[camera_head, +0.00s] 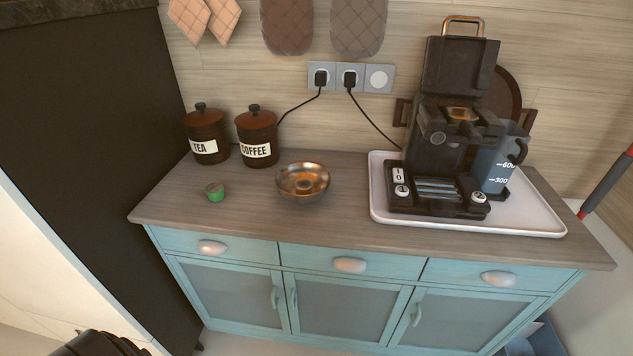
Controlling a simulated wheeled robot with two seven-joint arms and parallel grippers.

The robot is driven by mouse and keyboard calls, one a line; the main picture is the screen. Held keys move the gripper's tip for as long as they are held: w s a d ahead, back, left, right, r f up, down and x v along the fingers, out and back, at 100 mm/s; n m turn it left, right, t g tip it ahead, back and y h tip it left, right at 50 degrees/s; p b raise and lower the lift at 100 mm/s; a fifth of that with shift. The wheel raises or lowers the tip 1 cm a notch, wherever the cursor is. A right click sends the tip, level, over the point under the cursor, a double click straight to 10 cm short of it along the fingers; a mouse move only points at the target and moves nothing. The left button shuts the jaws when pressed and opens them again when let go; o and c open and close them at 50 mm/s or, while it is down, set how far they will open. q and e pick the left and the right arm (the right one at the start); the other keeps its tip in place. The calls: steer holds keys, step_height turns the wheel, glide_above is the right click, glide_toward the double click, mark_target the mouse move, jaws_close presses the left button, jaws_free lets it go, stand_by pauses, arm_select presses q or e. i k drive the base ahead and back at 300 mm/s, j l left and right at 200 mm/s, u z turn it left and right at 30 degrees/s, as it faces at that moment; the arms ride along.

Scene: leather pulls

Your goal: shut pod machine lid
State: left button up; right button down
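The black pod machine (438,150) stands on a white tray at the right of the counter. Its lid (460,68) is open and stands upright, with a copper-coloured handle (463,27) at the top. A copper-coloured pod opening (462,115) shows below the lid. A dark shape at the bottom left edge looks like part of my own arm; no fingertips show there. Neither of my grippers can be seen, and nothing of mine touches the machine.
The white tray (385,207) also holds a grey measuring jug (498,170) beside the machine. A metal bowl (303,182), a green pod (215,193), a tea canister (206,135) and a coffee canister (257,137) stand left. A cord runs behind. The front counter strip is clear.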

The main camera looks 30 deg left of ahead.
mark_target(460, 66)
steer(key=i+l+z, duration=0.3)
steer(key=l, duration=0.2)
steer(key=i+l+z, duration=0.3)
steer(key=l, duration=0.15)
